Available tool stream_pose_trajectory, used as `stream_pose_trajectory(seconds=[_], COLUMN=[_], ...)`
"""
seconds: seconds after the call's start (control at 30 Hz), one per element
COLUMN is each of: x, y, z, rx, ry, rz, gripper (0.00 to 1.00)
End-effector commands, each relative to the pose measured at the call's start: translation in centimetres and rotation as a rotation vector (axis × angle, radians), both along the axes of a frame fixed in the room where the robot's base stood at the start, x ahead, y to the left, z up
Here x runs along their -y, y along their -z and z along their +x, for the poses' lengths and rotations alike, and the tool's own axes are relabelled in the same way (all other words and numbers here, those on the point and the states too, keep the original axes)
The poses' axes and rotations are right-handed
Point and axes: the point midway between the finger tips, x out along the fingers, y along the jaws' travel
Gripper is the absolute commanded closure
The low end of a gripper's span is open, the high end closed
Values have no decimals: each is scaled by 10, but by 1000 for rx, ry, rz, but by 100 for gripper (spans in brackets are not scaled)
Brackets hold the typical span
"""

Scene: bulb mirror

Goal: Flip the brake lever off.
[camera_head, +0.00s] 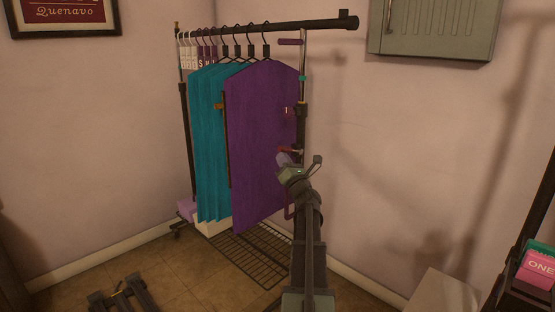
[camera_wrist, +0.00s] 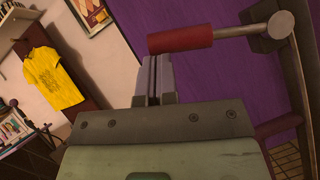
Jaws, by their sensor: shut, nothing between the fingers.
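The brake lever (camera_wrist: 181,39) has a red grip on a metal rod and fills the upper middle of the wrist view. Its rod runs right to a round metal pivot on a dark post. In the head view the lever (camera_head: 290,150) is small, at the right edge of the purple garment. My gripper (camera_wrist: 154,68) is shut and empty. Its fingertips are just below the left part of the red grip; I cannot tell if they touch it. In the head view my gripper (camera_head: 283,159) is in front of the garment, beside the lever.
A wheeled clothes rack (camera_head: 270,29) holds the purple garment (camera_head: 258,125) and teal garments (camera_head: 208,140). A wire shelf (camera_head: 245,257) is low at its base. A grey-green cabinet (camera_head: 435,27) hangs on the right wall. A yellow shirt (camera_wrist: 53,79) hangs farther off. Bare wall lies right of the rack.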

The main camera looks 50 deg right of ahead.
Motion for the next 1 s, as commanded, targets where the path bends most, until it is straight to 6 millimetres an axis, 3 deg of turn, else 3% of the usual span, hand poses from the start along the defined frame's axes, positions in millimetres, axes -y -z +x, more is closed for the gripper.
stream_pose_trajectory(seconds=[0.3, 1.0], x=[2, 2], y=[-17, -15], z=[0, 0], rx=[3, 5], ry=[0, -2], rz=[34, 32], gripper=[100, 100])
